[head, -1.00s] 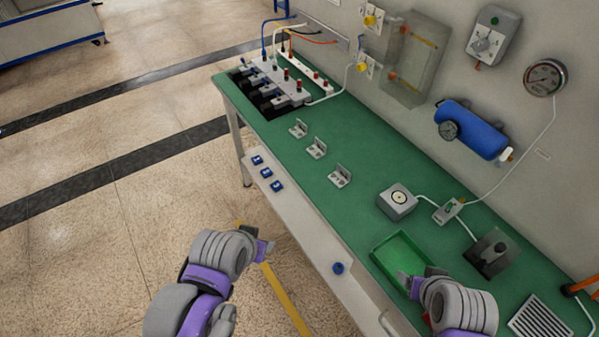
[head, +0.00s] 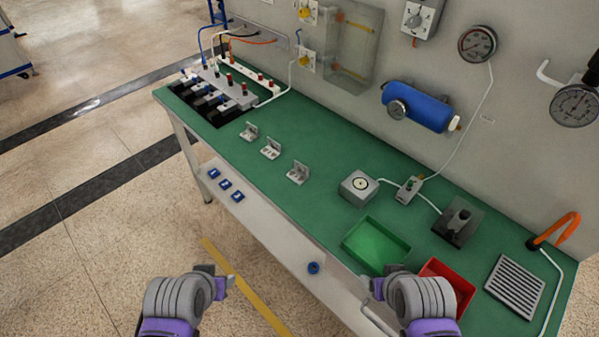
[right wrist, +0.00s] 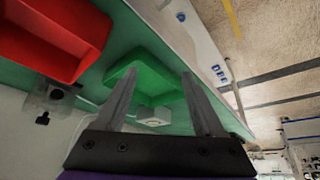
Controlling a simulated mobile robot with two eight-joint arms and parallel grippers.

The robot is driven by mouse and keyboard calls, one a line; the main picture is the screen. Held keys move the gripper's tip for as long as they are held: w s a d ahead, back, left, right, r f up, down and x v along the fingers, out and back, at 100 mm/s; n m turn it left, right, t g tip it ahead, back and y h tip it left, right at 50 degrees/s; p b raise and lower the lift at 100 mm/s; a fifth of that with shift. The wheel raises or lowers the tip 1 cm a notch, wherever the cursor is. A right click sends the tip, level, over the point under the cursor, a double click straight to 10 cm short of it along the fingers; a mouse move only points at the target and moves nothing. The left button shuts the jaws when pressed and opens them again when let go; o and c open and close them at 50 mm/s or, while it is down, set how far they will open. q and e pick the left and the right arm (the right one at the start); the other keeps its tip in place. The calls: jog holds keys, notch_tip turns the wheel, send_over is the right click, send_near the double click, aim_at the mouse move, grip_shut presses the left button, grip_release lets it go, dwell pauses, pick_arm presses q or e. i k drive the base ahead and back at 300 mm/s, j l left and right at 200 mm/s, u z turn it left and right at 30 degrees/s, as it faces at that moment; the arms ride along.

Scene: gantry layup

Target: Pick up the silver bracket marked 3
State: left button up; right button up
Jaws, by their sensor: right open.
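Three silver L-shaped brackets stand in a row on the green bench top in the head view: a far one (head: 250,131), a middle one (head: 270,149) and a near one (head: 298,172). Their markings are too small to read, so I cannot tell which is marked 3. My right gripper (head: 384,279) is open and empty near the front edge of the green tray, well to the right of the brackets. The right wrist view shows its spread fingers (right wrist: 158,85). My left gripper (head: 218,278) looks open and empty in front of the bench, over the floor.
A green tray (head: 350,246) and a red tray (head: 464,281) lie at the right front. A grey box with a round dial (head: 358,187) stands between brackets and green tray. A black fixture (head: 210,105) fills the far left end.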

aim_at(301, 173)
jog(key=i+j+z, duration=0.15)
jog(key=j+z, duration=0.3)
jog(key=j, duration=0.2)
jog(key=j+z, duration=0.45)
jog(key=j, duration=0.25)
jog(key=i, duration=0.55)
